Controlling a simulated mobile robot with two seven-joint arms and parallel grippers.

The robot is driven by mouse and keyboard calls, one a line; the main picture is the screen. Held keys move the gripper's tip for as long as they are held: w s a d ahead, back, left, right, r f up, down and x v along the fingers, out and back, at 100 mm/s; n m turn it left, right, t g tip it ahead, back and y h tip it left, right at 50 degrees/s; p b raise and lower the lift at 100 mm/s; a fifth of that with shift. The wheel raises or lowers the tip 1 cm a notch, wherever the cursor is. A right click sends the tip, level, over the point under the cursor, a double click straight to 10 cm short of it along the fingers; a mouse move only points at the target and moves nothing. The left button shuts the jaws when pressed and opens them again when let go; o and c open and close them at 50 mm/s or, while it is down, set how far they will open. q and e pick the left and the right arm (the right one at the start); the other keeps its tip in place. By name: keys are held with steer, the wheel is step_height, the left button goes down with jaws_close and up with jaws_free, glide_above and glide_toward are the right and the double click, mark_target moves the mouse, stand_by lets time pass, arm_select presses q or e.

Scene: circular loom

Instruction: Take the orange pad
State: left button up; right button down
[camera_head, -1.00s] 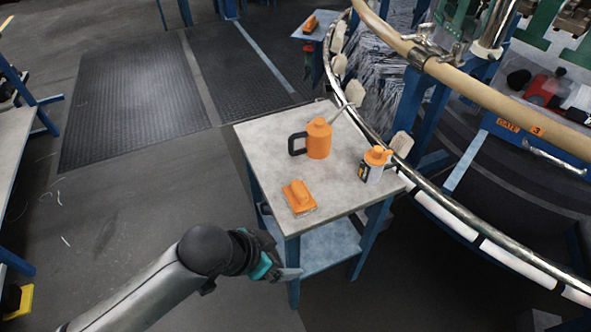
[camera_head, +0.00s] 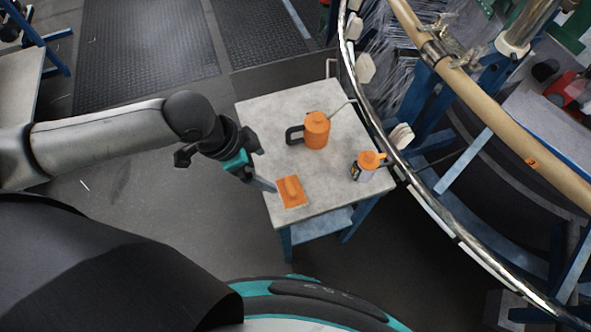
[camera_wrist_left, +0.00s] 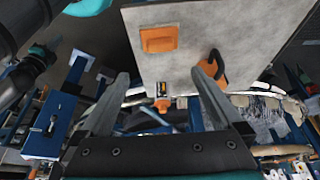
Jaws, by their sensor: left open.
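The orange pad (camera_head: 291,191) lies flat on the near left part of the small grey-topped table (camera_head: 262,112), with a raised grip on top. In the left wrist view the pad (camera_wrist_left: 159,39) is near the table's upper edge, beyond my fingers. My left gripper (camera_head: 272,187) is just left of the pad at the table's left edge; whether it touches is hard to tell. In the left wrist view the two fingers of the left gripper (camera_wrist_left: 160,88) are spread apart with nothing between them.
An orange can with a dark handle and long spout (camera_head: 316,131) stands behind the pad. The loom's curved metal rail (camera_head: 392,165) runs close along the table's right side.

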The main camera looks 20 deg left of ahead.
arm_select(q)
steer(key=b, duration=0.3)
glide_above(289, 186)
steer(key=s+a, duration=0.1)
steer(key=s, duration=0.1)
steer(key=f, duration=0.8)
steer(key=shift+w+a+f, duration=0.15)
steer(key=shift+w+f, duration=0.1)
steer(key=shift+f, duration=0.15)
steer(key=b+x, duration=0.2)
steer(key=x, duration=0.3)
steer(key=shift+w+a+f, duration=0.15)
steer(key=shift+f, duration=0.05)
steer(key=shift+c, duration=0.4)
steer(key=c, duration=1.2)
steer(key=shift+c, duration=0.3)
steer(key=shift+r, duration=0.15)
